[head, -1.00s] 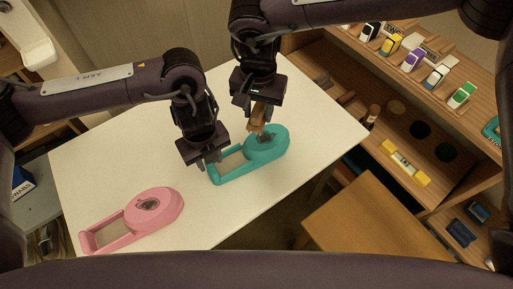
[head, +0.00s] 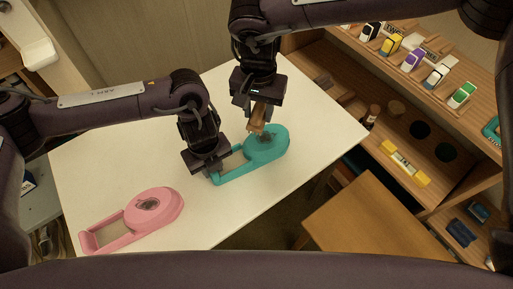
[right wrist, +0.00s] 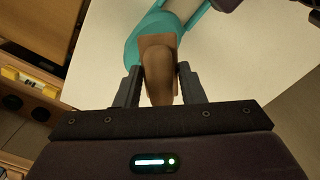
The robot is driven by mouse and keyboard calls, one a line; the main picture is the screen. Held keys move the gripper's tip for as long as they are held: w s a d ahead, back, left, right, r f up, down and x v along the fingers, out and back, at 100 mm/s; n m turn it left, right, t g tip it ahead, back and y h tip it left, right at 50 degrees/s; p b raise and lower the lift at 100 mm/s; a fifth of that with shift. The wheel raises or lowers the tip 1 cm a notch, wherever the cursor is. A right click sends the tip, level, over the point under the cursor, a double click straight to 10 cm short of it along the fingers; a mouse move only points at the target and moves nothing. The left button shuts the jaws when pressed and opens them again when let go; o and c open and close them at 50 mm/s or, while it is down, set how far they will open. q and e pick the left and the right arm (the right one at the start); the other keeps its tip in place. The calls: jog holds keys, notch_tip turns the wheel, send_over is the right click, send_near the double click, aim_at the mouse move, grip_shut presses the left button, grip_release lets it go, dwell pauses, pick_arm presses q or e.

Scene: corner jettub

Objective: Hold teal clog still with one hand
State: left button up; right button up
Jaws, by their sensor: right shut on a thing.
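The teal clog (head: 266,143) lies on the white table, its round end to the right and its open frame end to the left. It also shows in the right wrist view (right wrist: 146,32). My right gripper (head: 257,106) is shut on a brown wooden tool (right wrist: 158,75), upright over the clog's round end. The tool's lower end is at the clog's dark opening; I cannot tell if it touches. My left gripper (head: 214,174) is low at the clog's left end, its fingers close to the frame. Whether they grip it is hidden.
A pink clog (head: 152,205) lies at the table's front left. The white table (head: 110,150) is bare around both. A wooden shelf (head: 405,120) with several small coloured boxes stands to the right. A wooden stool or small table (head: 365,225) is below it.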

pick_arm(q)
grip_shut()
jog(key=shift+s+f, duration=0.1)
jog(key=shift+f, duration=0.05)
dwell(1.2)
